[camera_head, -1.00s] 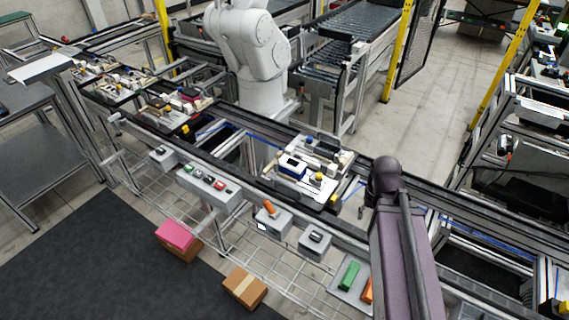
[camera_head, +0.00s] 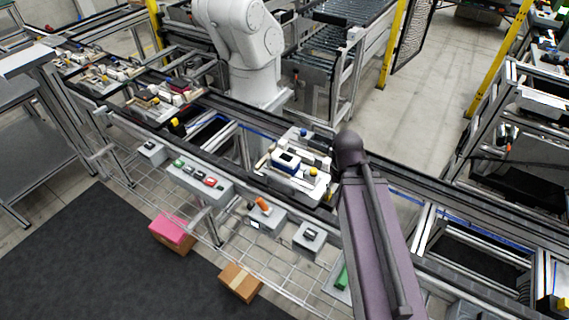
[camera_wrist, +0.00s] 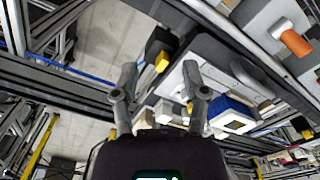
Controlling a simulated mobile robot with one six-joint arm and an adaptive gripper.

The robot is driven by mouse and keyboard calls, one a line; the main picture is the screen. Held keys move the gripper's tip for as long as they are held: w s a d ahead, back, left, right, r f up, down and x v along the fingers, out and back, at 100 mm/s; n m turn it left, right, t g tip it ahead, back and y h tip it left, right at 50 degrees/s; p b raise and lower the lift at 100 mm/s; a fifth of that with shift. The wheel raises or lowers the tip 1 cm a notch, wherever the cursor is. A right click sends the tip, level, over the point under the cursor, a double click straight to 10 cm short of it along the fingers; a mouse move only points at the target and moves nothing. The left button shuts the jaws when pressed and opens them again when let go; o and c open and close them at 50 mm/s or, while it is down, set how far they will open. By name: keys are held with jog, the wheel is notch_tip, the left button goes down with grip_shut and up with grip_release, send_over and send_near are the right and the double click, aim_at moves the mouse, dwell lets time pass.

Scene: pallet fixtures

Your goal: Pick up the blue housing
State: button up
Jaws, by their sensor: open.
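The blue housing (camera_head: 283,167) is a blue box with a white top and a dark opening. It sits on a light pallet fixture (camera_head: 312,190) on the conveyor line, left of my arm. In the wrist view the blue housing (camera_wrist: 232,113) lies right of my gripper, with its pale top showing. My gripper (camera_wrist: 161,93) is open and empty, its two fingers apart. It is beside the housing and not around it. In the head view my gripper is hidden by my arm.
Other parts crowd the pallet around the housing, including a yellow knob (camera_head: 313,171). A grey control box with an orange handle (camera_head: 263,205) is mounted in front of the conveyor. A white robot arm (camera_head: 245,50) stands behind the line. More loaded pallets are at the left.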

jog(key=o, duration=0.6)
jog(key=shift+w+a, duration=0.1)
jog(key=shift+w, duration=0.1)
jog(key=w+a+r+n+p, duration=0.2)
jog(key=w+a+n, duration=0.1)
jog(key=w, duration=0.2)
jog(key=w+a+r+n+p, duration=0.2)
jog(key=w+a+n, duration=0.1)
jog(key=w, duration=0.3)
jog(key=shift+w+a+r+n+p, duration=0.25)
jog(key=shift+w+a+n+p, duration=0.05)
jog(key=shift+a, duration=0.45)
notch_tip(320, 180, up, 2)
jog(key=n+p, duration=0.2)
jog(key=n, duration=0.3)
send_over(286, 157)
jog(key=shift+d+r, duration=0.1)
jog(key=shift+r, duration=0.05)
notch_tip(286, 157, down, 9)
jog(key=b, duration=0.8)
jog(key=shift+r, duration=0.15)
jog(key=shift+b, duration=0.3)
